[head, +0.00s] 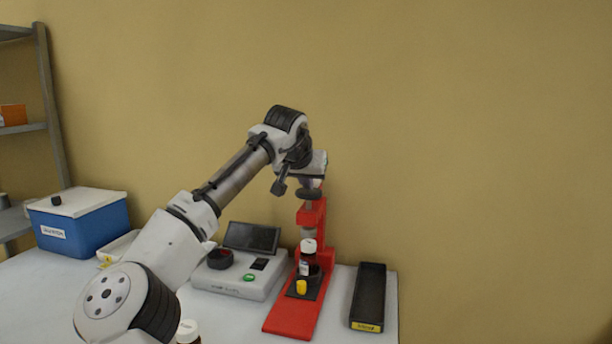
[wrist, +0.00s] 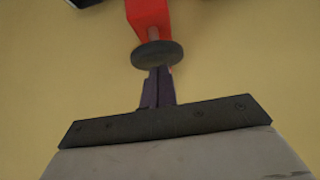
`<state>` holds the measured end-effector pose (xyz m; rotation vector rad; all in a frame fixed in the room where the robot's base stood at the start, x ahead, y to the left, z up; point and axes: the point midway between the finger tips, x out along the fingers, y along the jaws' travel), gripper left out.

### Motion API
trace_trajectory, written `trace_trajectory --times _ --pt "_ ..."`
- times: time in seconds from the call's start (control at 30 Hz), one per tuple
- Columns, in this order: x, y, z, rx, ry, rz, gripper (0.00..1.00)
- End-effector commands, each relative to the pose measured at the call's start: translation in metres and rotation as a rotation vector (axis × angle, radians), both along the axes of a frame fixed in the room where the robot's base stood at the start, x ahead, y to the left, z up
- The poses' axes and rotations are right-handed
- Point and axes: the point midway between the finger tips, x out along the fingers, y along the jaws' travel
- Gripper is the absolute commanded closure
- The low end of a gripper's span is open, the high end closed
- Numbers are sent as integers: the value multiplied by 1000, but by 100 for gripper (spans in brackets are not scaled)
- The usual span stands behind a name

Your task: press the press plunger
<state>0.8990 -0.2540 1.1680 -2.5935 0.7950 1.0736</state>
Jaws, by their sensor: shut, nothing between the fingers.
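The red press (head: 290,318) stands on the table, and its red upper part shows in the wrist view (wrist: 148,14). Its plunger, a dark round knob on a short stem (head: 309,194), is on top; it also shows in the wrist view (wrist: 158,54). My gripper (wrist: 159,70) is shut and empty, its fingertips at the near edge of the knob in the wrist view. In the head view, my gripper (head: 313,183) is just above the knob. I cannot tell whether they touch. A dark bottle with a white cap (head: 306,266) stands in the press under the plunger.
A small yellow piece (head: 301,287) is in front of the bottle. A white device with a screen (head: 230,284) stands left of the press, and a black tray (head: 369,292) lies to the right. A blue box (head: 85,228) is farther left. Another white-capped bottle (head: 187,330) is at the front.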

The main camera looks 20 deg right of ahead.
Motion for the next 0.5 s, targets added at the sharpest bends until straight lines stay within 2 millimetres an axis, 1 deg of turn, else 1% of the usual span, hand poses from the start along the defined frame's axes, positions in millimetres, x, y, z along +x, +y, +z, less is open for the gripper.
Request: trace_trajectory --times 0.23,0.5 --pt "0 0 -1 0 1 -1 100" --pt "-1 -3 -20 0 6 -8 100"
